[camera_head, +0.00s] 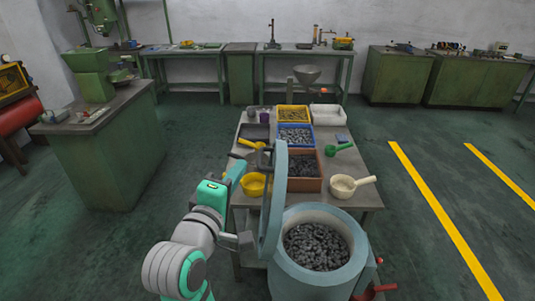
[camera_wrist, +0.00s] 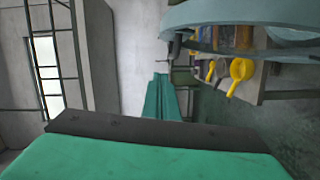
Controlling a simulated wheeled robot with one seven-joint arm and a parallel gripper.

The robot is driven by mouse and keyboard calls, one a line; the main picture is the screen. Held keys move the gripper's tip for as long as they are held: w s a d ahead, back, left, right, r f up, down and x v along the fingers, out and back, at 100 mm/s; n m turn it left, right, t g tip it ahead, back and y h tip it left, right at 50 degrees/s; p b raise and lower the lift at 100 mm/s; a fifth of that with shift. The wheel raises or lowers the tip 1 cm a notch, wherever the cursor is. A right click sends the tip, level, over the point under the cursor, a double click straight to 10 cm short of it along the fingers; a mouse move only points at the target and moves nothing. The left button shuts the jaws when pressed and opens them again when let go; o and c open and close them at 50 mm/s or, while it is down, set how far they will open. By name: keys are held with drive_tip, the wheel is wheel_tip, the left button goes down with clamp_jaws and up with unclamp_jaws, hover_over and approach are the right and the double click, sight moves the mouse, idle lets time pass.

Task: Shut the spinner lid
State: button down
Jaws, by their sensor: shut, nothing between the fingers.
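The spinner is a pale blue-grey drum (camera_head: 355,262) at the lower right of the head view, open at the top and filled with small dark metal parts (camera_head: 316,247). Its lid (camera_head: 274,205) stands upright, nearly edge-on, at the drum's left side. The lid's curved rim (camera_wrist: 235,14) crosses the top right of the wrist view. My gripper (camera_head: 237,168) is shut and empty, just left of the lid; I cannot tell whether it touches it. Its teal fingers (camera_wrist: 162,92) are together in the wrist view.
A table (camera_head: 345,204) behind the drum holds yellow (camera_head: 293,113), blue (camera_head: 295,135) and red-brown (camera_head: 305,183) bins of parts. A yellow scoop (camera_head: 253,185) lies close to my gripper. A cream scoop (camera_head: 343,186) is right of the bins. Floor is open at the right.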

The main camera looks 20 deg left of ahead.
sight(263, 150)
drive_tip(key=w, duration=0.3)
drive_tip(key=w+d, duration=0.1)
drive_tip(key=w, duration=0.3)
drive_tip(key=w+d, duration=0.1)
drive_tip(key=w, duration=0.2)
drive_tip(key=shift+w+d+f, duration=0.15)
drive_tip(key=shift+w+f, duration=0.15)
drive_tip(key=shift+w, duration=0.05)
drive_tip(key=shift+w+d+f, duration=0.1)
drive_tip(key=shift+w+d, duration=0.1)
drive_tip(key=shift+d, duration=0.4)
